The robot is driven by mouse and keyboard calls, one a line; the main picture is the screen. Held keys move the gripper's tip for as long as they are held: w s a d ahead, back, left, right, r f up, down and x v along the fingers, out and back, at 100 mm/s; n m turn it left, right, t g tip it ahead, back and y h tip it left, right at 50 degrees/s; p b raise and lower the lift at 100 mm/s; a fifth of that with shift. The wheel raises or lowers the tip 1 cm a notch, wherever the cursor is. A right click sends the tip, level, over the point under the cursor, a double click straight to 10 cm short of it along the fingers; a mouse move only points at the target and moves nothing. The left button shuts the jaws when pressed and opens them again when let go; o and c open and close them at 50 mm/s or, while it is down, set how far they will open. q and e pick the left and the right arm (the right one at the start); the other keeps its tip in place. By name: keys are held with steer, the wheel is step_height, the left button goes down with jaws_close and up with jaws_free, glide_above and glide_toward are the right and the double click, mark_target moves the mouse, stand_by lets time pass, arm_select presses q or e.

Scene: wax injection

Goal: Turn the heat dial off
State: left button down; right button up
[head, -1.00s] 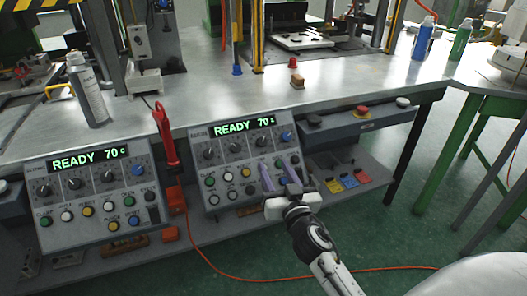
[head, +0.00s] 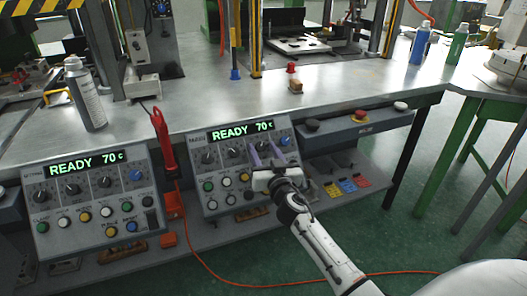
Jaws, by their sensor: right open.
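Two control panels stand below the bench edge, a left panel (head: 93,196) and a right panel (head: 202,182). Both show a green "READY 70 C" display. Each has a row of dark dials and one blue dial, with coloured buttons below. The dial labels are too small to read, so I cannot tell which is the heat dial. My right gripper (head: 265,152) is open, its two purple fingers pointing up at the right panel's dial row. The fingers partly cover a dark dial left of the blue dial (head: 285,141). I cannot tell whether they touch it. My left gripper is out of view.
A red tool (head: 162,140) stands upright between the panels, with an orange cable on the floor. A grey box (head: 384,129) with large buttons is right of the right panel. A spray can (head: 86,95) stands on the metal bench (head: 190,108).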

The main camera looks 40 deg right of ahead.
steer(key=c, duration=1.1)
steer(key=shift+o, duration=0.2)
steer(key=shift+n, duration=0.3)
